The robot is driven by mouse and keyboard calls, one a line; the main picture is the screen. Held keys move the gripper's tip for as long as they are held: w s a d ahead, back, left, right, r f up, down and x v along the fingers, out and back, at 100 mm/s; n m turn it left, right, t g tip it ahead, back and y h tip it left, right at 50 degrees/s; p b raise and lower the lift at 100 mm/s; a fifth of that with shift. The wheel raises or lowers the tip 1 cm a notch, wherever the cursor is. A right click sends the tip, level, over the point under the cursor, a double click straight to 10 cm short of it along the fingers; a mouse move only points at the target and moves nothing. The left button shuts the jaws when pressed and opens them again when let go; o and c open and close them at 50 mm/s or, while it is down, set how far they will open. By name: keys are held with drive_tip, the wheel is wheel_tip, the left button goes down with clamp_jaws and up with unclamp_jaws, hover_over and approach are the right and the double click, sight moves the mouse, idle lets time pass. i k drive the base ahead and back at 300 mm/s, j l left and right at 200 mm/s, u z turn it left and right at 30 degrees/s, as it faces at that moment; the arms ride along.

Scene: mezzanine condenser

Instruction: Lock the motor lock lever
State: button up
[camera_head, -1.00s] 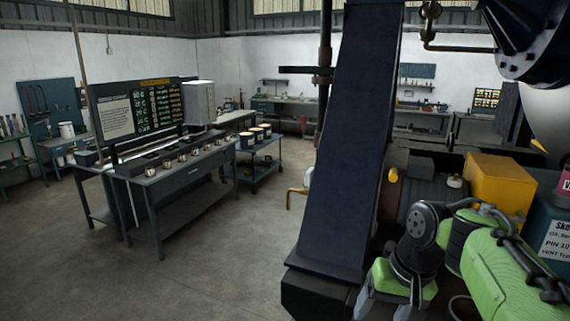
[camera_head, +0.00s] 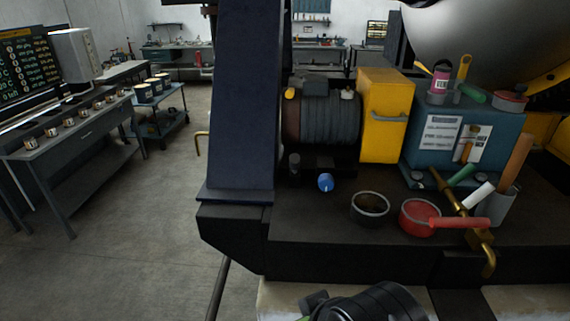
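The motor (camera_head: 325,118) has a grey ribbed body and sits on a dark base at the middle, left of a yellow box (camera_head: 380,135) with a grey handle (camera_head: 390,117). A red round part (camera_head: 419,212) with a red handle (camera_head: 460,222) pointing right lies in front of a blue box (camera_head: 470,135). I cannot tell whether this is the motor lock lever, as no part is labelled so. A dark part of my arm shows at the bottom edge, below the platform. My gripper's fingers are not visible.
A thick dark column (camera_head: 244,100) stands left of the motor. A grey ring-shaped cup (camera_head: 370,208), a blue knob (camera_head: 325,182), brass pipework (camera_head: 487,262) and a grey holder with tools (camera_head: 497,207) crowd the platform. A workbench (camera_head: 85,140) stands left; floor between is clear.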

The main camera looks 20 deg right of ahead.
sight(294, 159)
drive_tip(key=j+u, duration=0.2)
drive_tip(key=u, duration=0.2)
drive_tip(key=i+j+u, duration=0.1)
drive_tip(key=u, duration=0.25)
drive_tip(key=i+j+u, duration=0.15)
drive_tip(key=j+u, duration=0.25)
drive_tip(key=l, duration=0.1)
